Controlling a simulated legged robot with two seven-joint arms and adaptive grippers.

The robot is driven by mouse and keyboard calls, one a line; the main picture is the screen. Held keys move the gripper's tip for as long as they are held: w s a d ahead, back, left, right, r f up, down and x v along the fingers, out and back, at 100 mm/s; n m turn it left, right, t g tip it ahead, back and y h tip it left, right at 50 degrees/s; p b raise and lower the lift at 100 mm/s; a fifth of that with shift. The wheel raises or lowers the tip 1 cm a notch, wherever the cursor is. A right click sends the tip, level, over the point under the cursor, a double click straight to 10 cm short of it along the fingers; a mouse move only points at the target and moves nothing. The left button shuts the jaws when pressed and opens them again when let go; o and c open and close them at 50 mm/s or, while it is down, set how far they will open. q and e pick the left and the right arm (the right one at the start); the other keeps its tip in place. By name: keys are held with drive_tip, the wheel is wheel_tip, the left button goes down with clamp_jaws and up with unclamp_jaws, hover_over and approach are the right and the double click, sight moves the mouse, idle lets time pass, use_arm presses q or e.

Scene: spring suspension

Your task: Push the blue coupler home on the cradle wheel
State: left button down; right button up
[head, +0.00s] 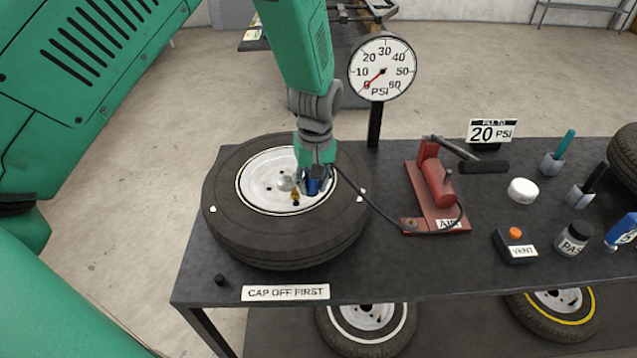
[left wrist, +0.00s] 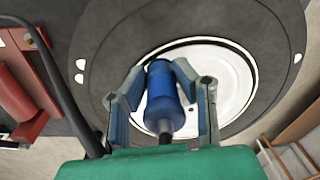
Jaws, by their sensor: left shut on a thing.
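The cradle wheel (head: 232,222) lies flat on the dark bench, its black tyre around a white rim (head: 258,190). A brass-coloured valve stem (head: 296,196) stands on the rim. My left gripper (head: 316,186) is over the right part of the rim and shut on the blue coupler (head: 311,187). In the left wrist view the coupler (left wrist: 160,88) sits between both fingers, pointing toward the white rim. In the head view the coupler is just right of the valve stem. Whether the two touch cannot be told. My right gripper is not in view.
A red pump (head: 437,190) with a black hose (head: 378,210) stands right of the wheel. The gauge (head: 382,68) reads near 0. A vent box (head: 514,243), a jar (head: 574,238) and a white puck (head: 522,191) stand further right. A small black cap (head: 220,280) lies near the front edge.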

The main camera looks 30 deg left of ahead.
use_arm(q)
drive_tip(key=a, duration=0.1)
drive_tip(key=a+f, duration=0.1)
drive_tip(key=a, duration=0.1)
drive_tip(key=shift+a, duration=0.1)
drive_tip(key=shift+w+d+r, duration=0.1)
drive_tip(key=shift+d+r, duration=0.3)
drive_tip(key=shift+d, duration=0.05)
drive_tip(key=shift+d+r, duration=0.15)
drive_tip(key=shift+d, duration=0.2)
drive_tip(key=shift+s+d+r, duration=0.15)
drive_tip(key=shift+s+d, duration=0.05)
drive_tip(key=shift+d, duration=0.1)
drive_tip(key=shift+w+a+f, duration=0.1)
drive_tip(key=shift+a+f, duration=0.05)
drive_tip(key=shift+a, duration=0.35)
drive_tip(key=shift+a+f, duration=0.15)
drive_tip(key=shift+a, duration=0.45)
drive_tip(key=shift+d+r, duration=0.15)
drive_tip(key=shift+d, duration=0.1)
drive_tip(key=shift+a, duration=0.55)
drive_tip(key=shift+a+h, duration=0.3)
drive_tip(key=shift+a, duration=0.6)
drive_tip(key=shift+d, duration=0.6)
drive_tip(key=shift+a, duration=0.6)
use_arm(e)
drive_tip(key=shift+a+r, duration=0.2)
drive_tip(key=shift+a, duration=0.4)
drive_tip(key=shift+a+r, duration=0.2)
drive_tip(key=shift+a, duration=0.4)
